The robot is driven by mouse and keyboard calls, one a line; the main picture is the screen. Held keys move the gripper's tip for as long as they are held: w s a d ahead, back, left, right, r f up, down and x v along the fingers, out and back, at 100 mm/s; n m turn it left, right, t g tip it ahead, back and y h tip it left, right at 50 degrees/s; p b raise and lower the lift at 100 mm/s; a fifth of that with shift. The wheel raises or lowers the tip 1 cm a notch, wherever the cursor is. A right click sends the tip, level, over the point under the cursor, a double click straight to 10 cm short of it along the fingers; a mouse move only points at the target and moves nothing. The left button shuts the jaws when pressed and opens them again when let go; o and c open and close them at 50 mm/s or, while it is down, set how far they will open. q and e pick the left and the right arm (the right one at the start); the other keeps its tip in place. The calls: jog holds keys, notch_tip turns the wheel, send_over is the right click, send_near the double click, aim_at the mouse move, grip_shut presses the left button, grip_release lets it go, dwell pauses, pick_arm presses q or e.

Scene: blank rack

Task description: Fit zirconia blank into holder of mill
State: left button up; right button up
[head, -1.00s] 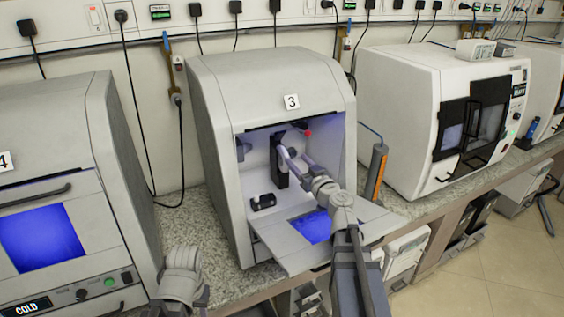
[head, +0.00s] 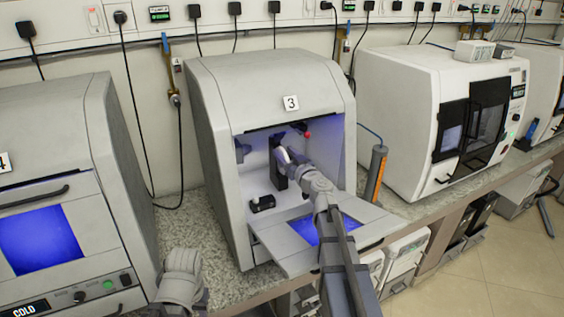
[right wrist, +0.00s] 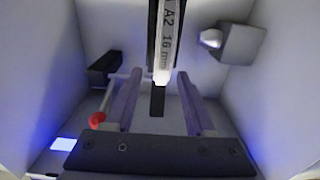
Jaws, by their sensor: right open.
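Mill 3 (head: 270,85) stands open with its door (head: 290,250) folded down. The blank (right wrist: 165,35) shows edge-on in the right wrist view, with a label reading A2 16 mm and dark material along its sides. In the head view a dark upright holder (head: 277,172) stands inside the chamber. My right gripper (right wrist: 159,75) is open inside the chamber. Its two fingers lie on either side of the blank's near end, with gaps visible; how far they overlap it in depth I cannot tell. The arm hides part of the chamber in the head view. My left gripper is not in view.
A red knob (right wrist: 97,120) on a rod lies close beside the left finger in the wrist view. A grey block (right wrist: 228,43) juts from the chamber wall. A dark box (head: 262,203) sits on the chamber floor. Mill 4 (head: 50,150) is left.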

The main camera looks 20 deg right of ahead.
jog(key=shift+c, duration=0.3)
grip_shut()
dwell(1.0)
